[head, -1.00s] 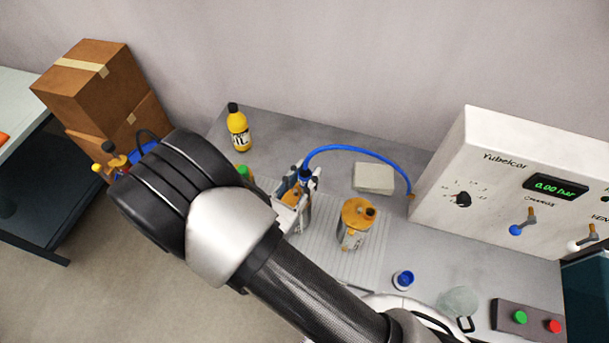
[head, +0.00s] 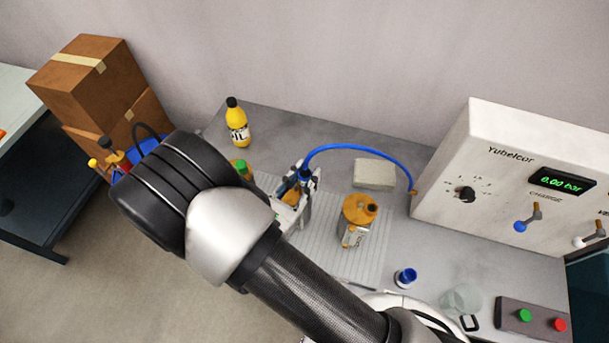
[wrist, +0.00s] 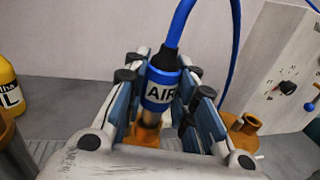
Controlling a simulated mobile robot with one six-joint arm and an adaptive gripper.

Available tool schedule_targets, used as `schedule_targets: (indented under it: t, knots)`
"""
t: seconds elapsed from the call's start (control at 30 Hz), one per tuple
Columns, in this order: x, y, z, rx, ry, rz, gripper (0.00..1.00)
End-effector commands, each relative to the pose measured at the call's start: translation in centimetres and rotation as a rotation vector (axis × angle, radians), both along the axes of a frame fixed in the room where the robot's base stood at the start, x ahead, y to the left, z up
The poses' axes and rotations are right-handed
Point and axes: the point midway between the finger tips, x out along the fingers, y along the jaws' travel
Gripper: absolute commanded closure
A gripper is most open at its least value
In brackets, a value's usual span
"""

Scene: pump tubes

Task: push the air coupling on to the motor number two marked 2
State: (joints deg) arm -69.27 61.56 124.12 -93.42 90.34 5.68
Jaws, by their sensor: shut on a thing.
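The blue air coupling (wrist: 160,90), marked AIR, is between the fingers of my gripper (wrist: 166,105), which is shut on it. The blue hose leaves its top. In the head view my gripper (head: 298,188) holds the coupling (head: 305,174) over a motor with an orange top (head: 291,198). In the wrist view the coupling's lower metal end stands at that motor's orange port (wrist: 143,135); whether it is seated I cannot tell. The motor's body is mostly hidden by my gripper and its number is not readable. A second orange-topped motor (head: 358,218) stands to the right.
The blue hose (head: 362,151) arches to the white panel (head: 480,150), reading 0.00 bar. A pale block (head: 374,173) lies under the arch. A yellow bottle (head: 237,122) stands behind left. A blue-topped item (head: 405,277), a glass jug (head: 460,298) and a button box (head: 532,317) are front right.

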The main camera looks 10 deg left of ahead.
Motion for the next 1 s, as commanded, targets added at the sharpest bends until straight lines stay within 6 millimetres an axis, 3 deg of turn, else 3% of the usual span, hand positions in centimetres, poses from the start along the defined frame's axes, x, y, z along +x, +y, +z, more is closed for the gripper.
schedule_targets:
  t: [0.33, 0.37, 0.4, 0.7, 1.0]
  knots:
    - [0.0, 0.0, -0.81, 0.0, 0.001, 0.0, 1.0]
    - [0.0, 0.0, -0.79, 0.0, 0.001, 0.0, 0.74]
    - [0.0, 0.0, -0.79, 0.0, 0.001, 0.0, 0.71]
    - [0.0, 0.0, -0.73, 0.0, 0.0, 0.0, 0.52]
    - [-0.07, 0.03, -0.74, 0.0, 0.001, 0.0, 0.52]
